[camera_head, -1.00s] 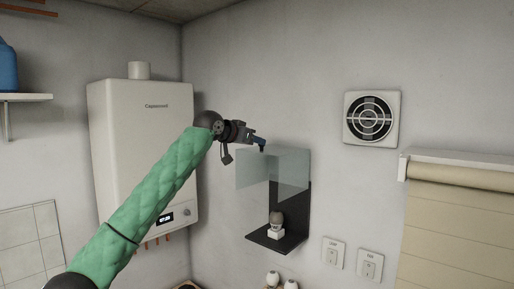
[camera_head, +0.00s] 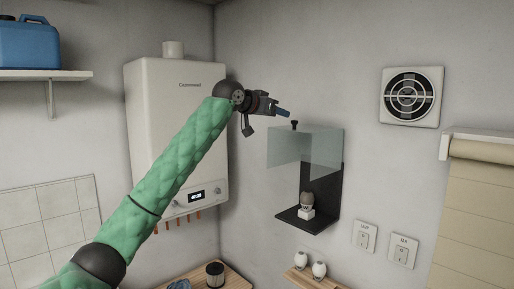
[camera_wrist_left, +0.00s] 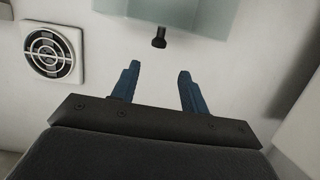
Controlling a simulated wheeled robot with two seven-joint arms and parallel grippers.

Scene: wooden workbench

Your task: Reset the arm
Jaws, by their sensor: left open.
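My left arm, in a green quilted sleeve, reaches up from the lower left in the head view. Its gripper (camera_head: 284,113) is raised in front of the wall, just left of and above a clear-fronted black wall holder. In the left wrist view the two blue fingers of the left gripper (camera_wrist_left: 156,84) stand apart with nothing between them. A small black knob (camera_wrist_left: 159,39) on the clear panel (camera_wrist_left: 150,10) shows beyond the fingertips, apart from them. My right gripper is not in view.
The wall holder (camera_head: 328,190) carries a small white-based object (camera_head: 307,205). A white boiler (camera_head: 165,130) hangs behind my arm. A round vent (camera_head: 411,96) and switches (camera_head: 383,243) are on the wall. A shelf (camera_head: 45,75) holds a blue canister (camera_head: 28,43). A wooden counter (camera_head: 235,280) lies below.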

